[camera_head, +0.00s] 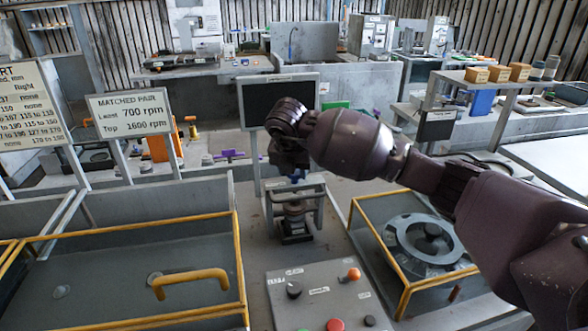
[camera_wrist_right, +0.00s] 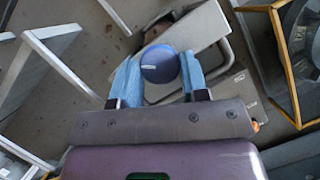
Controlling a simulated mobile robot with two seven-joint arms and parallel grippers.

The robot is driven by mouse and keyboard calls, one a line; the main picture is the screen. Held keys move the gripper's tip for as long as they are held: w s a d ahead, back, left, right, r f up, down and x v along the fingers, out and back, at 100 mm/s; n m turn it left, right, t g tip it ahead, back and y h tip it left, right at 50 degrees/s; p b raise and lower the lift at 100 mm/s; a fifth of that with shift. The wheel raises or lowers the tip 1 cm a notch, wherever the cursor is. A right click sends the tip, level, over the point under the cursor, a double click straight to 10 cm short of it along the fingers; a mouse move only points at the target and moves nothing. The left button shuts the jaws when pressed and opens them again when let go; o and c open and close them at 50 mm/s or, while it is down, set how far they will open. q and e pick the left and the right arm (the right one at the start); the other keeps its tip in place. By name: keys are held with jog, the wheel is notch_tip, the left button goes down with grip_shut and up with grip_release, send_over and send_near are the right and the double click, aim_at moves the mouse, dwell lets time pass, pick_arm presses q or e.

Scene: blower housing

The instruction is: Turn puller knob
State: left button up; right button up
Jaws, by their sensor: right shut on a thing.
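The puller knob (camera_wrist_right: 160,64) is a round dark blue cap with a small pale mark on top. It sits between the two light blue fingers of my right gripper (camera_wrist_right: 158,75), which is shut on it. In the head view my right gripper (camera_head: 296,177) reaches down from above onto the top of the puller (camera_head: 295,210), a grey frame with a dark base on the bench between the two yellow-railed bays. The knob is mostly hidden there by the gripper. My left gripper is not in view.
A control panel (camera_head: 333,298) with black, orange, red and green knobs or buttons stands in front of the puller. A yellow-railed bay (camera_head: 403,293) with a round grey housing (camera_head: 418,246) is at the right. A larger covered bay (camera_head: 120,270) with a yellow handle is at the left.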

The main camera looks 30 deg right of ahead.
jog(key=shift+r, duration=0.1)
jog(key=o, duration=0.9)
jog(key=shift+o, duration=0.2)
jog(key=v, duration=1)
jog(key=shift+r, duration=0.35)
jog(key=shift+s, duration=0.15)
